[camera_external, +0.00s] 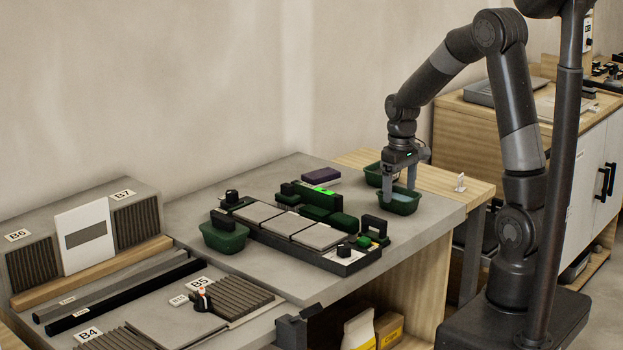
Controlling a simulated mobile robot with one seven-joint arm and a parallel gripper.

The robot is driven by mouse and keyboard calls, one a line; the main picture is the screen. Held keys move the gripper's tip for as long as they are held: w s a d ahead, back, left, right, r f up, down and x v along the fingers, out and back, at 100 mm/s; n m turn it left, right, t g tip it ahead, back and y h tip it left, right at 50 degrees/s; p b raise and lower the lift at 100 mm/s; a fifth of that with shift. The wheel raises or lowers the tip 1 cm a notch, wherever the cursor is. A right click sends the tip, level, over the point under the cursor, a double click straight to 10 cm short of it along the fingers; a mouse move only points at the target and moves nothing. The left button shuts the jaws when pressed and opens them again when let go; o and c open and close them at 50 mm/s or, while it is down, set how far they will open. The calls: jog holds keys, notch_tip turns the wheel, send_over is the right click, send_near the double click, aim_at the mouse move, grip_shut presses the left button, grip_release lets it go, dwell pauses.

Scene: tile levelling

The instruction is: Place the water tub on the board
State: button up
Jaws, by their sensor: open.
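A dark green tub (405,207) with a pale, bluish inside, which looks like water, stands on the grey worktop near its right end. My gripper (399,188) points down at this tub, its open fingers at the tub's rim. I cannot tell whether they touch it. A second green tub (371,176) stands just behind, partly hidden by my gripper. A third green tub (223,238) with a black handle stands at the left end of a dark low board (345,267). The board bears several grey tiles (287,223) in a row.
Green and black blocks (311,197) and a purple block (321,175) lie behind the tiles. A black handled tool (376,226) and a green knob (364,241) sit at the board's right end. The worktop's front right (425,235) is clear. Slotted racks (137,223) stand at left.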

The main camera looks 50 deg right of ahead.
notch_tip(320, 180, up, 8)
jog(key=s+a+r+t, duration=0.2)
jog(key=s+a+r, duration=0.2)
jog(key=s, duration=0.5)
jog(key=s+a+r+t, duration=0.3)
jog(key=s+a+r, duration=0.2)
jog(key=s, duration=0.4)
jog(key=shift+a+r+t, duration=0.15)
jog(key=shift+a+t, duration=0.15)
jog(key=shift+a, duration=0.2)
jog(key=shift+o, duration=0.5)
